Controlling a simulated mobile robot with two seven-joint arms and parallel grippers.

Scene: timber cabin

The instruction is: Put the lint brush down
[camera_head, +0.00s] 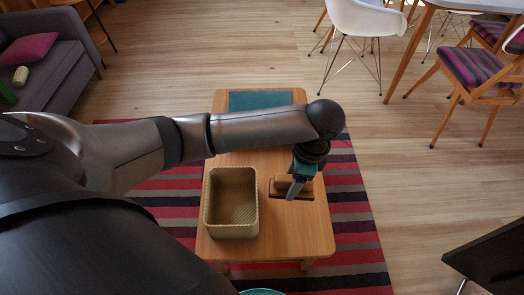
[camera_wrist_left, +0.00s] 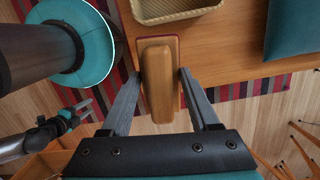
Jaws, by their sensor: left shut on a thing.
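The lint brush (camera_wrist_left: 157,80) has a light wooden handle on a dark red base. My left gripper (camera_head: 298,187) is shut on it, with one finger on each side of the handle in the left wrist view. In the head view the brush (camera_head: 280,190) shows partly behind the gripper, over the right side of the wooden coffee table (camera_head: 285,235). I cannot tell whether its base touches the tabletop. What seems to be my right gripper (camera_wrist_left: 78,110) shows small at the left of the wrist view; its opening is unclear.
A woven basket (camera_head: 231,232) stands on the table just left of the brush. A teal mat or cushion (camera_head: 262,99) lies at the table's far end. Bare tabletop lies in front of the brush. A striped rug (camera_head: 350,215) surrounds the table.

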